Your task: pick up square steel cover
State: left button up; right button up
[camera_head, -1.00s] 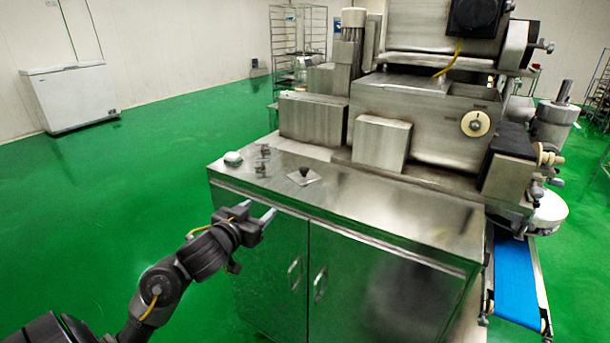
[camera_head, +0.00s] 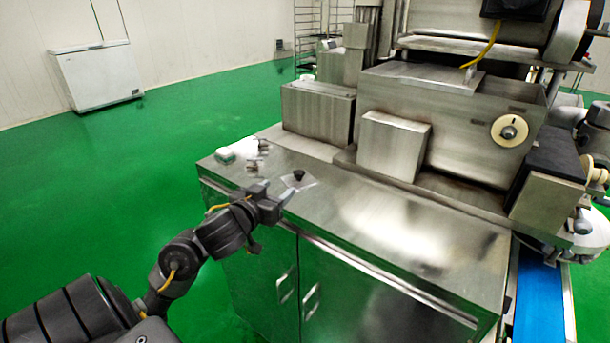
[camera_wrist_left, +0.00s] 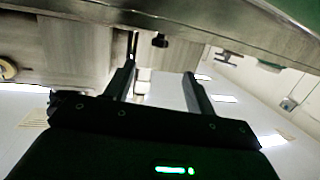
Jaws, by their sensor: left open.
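The square steel cover (camera_head: 305,184) is a small thin plate with a black knob on top. It lies flat on the steel cabinet top, near the front edge. My left gripper (camera_head: 276,190) is open and empty at the cabinet's front edge, just short of the cover, its fingers pointing toward it. In the left wrist view, which looks upside down, the black knob (camera_wrist_left: 160,40) shows beyond and between the open fingers (camera_wrist_left: 160,72); the plate is hard to make out there.
Small metal fittings (camera_head: 257,158) and a white round item (camera_head: 225,155) sit left of the cover. Steel boxes (camera_head: 392,146) and the machine body (camera_head: 450,112) stand behind it. The cabinet top (camera_head: 400,225) to the right is clear. A blue conveyor (camera_head: 540,300) is at far right.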

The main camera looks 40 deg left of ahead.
aim_at(296, 175)
pick_arm(q)
jog(key=shift+w, duration=0.2)
jog(key=x, duration=0.2)
jog(key=b+x, duration=0.1)
jog(key=x, duration=0.2)
jog(key=shift+d, duration=0.25)
jog(key=shift+w, duration=0.2)
jog(key=shift+s+a, duration=0.1)
jog(key=shift+a, duration=0.1)
jog(key=b+x, duration=0.1)
jog(key=x, duration=0.4)
jog(key=shift+f, duration=0.1)
pick_arm(e)
jog(key=shift+s+f, duration=0.3)
jog(key=shift+f, duration=0.2)
jog(key=shift+s+f, duration=0.25)
jog(key=shift+f, duration=0.25)
jog(key=shift+a, duration=0.1)
pick_arm(q)
grip_shut()
